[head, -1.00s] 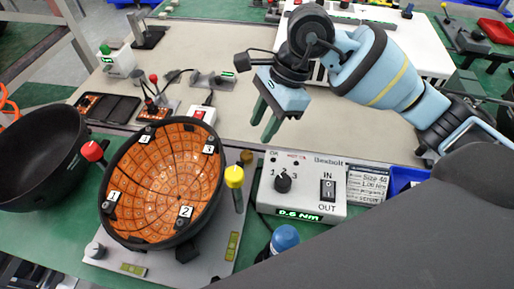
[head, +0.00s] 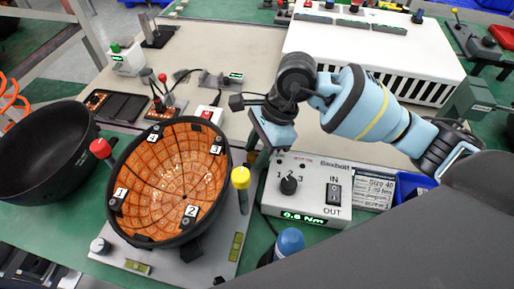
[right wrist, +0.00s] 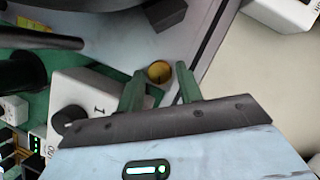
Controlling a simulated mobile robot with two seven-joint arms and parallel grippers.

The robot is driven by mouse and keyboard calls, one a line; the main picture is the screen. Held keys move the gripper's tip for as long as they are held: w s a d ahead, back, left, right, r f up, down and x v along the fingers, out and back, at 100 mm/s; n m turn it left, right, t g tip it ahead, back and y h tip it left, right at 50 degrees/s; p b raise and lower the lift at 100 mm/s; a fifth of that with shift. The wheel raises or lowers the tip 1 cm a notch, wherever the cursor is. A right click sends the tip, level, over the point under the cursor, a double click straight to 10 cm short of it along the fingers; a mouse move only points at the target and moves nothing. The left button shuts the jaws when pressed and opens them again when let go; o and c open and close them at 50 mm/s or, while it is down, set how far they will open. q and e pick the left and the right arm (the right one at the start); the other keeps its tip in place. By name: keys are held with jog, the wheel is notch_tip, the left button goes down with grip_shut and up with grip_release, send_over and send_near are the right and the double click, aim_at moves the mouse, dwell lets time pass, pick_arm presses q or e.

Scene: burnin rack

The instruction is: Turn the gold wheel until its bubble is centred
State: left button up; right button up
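The gold wheel (right wrist: 159,72) shows in the right wrist view as a small round knob at the edge of the grey plate. In the head view my right gripper covers it. My right gripper (right wrist: 160,80) is open, its two green fingers on either side of the wheel; I cannot tell whether they touch it. In the head view the right gripper (head: 254,150) points down behind the plate's right back corner. The grey plate (head: 218,250) carries an orange-lined black bowl (head: 165,180) and two yellow-green level vials (head: 236,247) (head: 137,267); their bubbles are too small to read. My left gripper is out of view.
A control box (head: 310,190) reading 0.6 Nm stands right of the gripper. Yellow (head: 240,178) and red (head: 100,148) knobs flank the bowl. A blue-capped tool (head: 289,242) stands in front. A black bowl (head: 45,155) lies left.

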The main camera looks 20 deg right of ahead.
jog(key=shift+c, duration=0.4)
jog(key=c, duration=0.6)
jog(key=shift+m, duration=0.7)
jog(key=shift+c, duration=0.2)
jog(key=o, duration=0.7)
jog(key=shift+s+v, duration=0.1)
jog(key=shift+v, duration=1.85)
jog(key=shift+s+v, duration=0.15)
jog(key=shift+v, duration=1.85)
